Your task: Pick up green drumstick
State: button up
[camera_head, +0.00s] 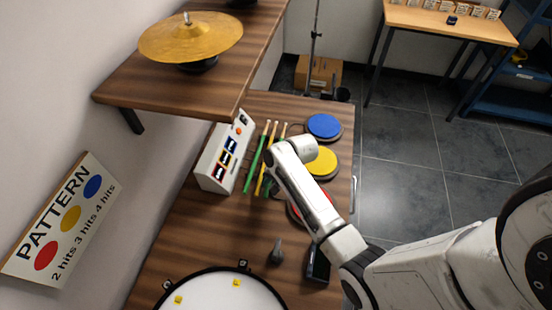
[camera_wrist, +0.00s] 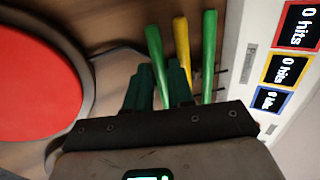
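Two green drumsticks and a yellow one lie side by side on the wooden table. In the head view, one green drumstick (camera_head: 255,159) is on the left, the yellow drumstick (camera_head: 266,160) in the middle, and the other green drumstick, partly hidden by my arm, on the right. In the wrist view, the green drumstick nearer the red pad (camera_wrist: 153,42) runs down between the two dark fingers of my gripper (camera_wrist: 160,75). The fingers stand apart, one on each side of it; contact is not clear. The other green drumstick (camera_wrist: 208,55) lies to the right, beyond the yellow one.
A white display box (camera_head: 224,155) stands just left of the drumsticks. Blue (camera_head: 323,125), yellow (camera_head: 324,164) and red (camera_wrist: 35,88) pads lie on the other side. A shelf with a cymbal (camera_head: 190,37) overhangs the table. A white drum (camera_head: 220,292) is at the front.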

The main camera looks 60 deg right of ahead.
grip_shut()
